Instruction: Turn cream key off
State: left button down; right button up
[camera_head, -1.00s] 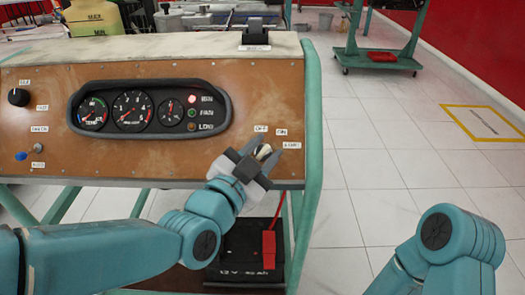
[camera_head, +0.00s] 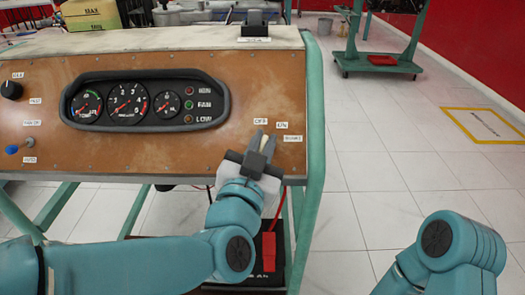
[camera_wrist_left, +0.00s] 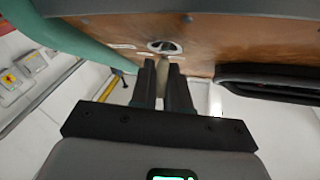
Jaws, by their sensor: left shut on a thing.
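In the left wrist view the key (camera_wrist_left: 163,76) is between the two dark fingers, just in front of the round metal lock (camera_wrist_left: 165,46). The fingers hide much of the key. My right arm shows at the lower right of the head view, but its gripper does not.
A gauge cluster (camera_head: 146,72) with three lamps beside its dials sits on the panel; the lamps look unlit. A black knob (camera_head: 11,90) and a blue-tipped switch (camera_head: 12,150) are at left. A teal frame post (camera_head: 313,140) stands right of the key. A battery is below.

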pick_arm(q)
jog(key=shift+n+t+y+b, duration=0.3)
jog(key=shift+n+t+y, duration=0.1)
jog(key=shift+n+y, duration=2.15)
jog(key=shift+n, duration=0.45)
jog(key=c, duration=1.2)
grip_release()
